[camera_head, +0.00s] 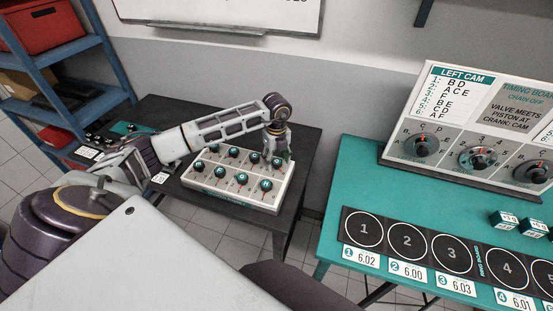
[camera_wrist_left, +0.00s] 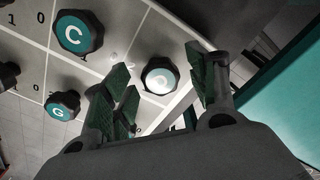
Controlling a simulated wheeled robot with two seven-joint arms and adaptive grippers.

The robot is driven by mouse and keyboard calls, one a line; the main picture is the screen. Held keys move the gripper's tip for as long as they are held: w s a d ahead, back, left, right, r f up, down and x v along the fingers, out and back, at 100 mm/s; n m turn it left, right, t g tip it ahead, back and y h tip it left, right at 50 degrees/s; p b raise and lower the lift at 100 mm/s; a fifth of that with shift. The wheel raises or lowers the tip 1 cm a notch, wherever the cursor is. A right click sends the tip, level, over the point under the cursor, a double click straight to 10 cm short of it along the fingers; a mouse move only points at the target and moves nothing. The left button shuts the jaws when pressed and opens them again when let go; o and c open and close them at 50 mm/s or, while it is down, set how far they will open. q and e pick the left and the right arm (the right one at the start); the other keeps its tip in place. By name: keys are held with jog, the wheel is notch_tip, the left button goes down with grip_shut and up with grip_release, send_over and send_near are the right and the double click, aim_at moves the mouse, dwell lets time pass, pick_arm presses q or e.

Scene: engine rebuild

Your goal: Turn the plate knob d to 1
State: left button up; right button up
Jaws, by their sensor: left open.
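The white knob plate (camera_head: 205,187) lies on the dark table, with black knobs with teal caps in two rows. My left gripper (camera_head: 279,154) is open over the far right end of the back row. In the left wrist view, my left gripper (camera_wrist_left: 165,88) has its green-padded fingers on either side of a knob (camera_wrist_left: 159,77). Its cap is washed out by glare, so I cannot read its letter; its place beside knob C (camera_wrist_left: 76,32) fits knob D. Knob G (camera_wrist_left: 62,105) is at the left. I cannot tell the knob's setting or whether the fingers touch it.
The dark table (camera_head: 290,215) also holds small teal and white items (camera_head: 125,128) at the left. A teal table (camera_head: 340,200) stands to the right with numbered rings and a timing board (camera_head: 455,172). A blue shelf (camera_head: 105,60) stands at the left.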

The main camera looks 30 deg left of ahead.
pick_arm(q)
jog(key=shift+c, duration=0.2)
jog(key=c, duration=1)
jog(key=shift+o, duration=0.2)
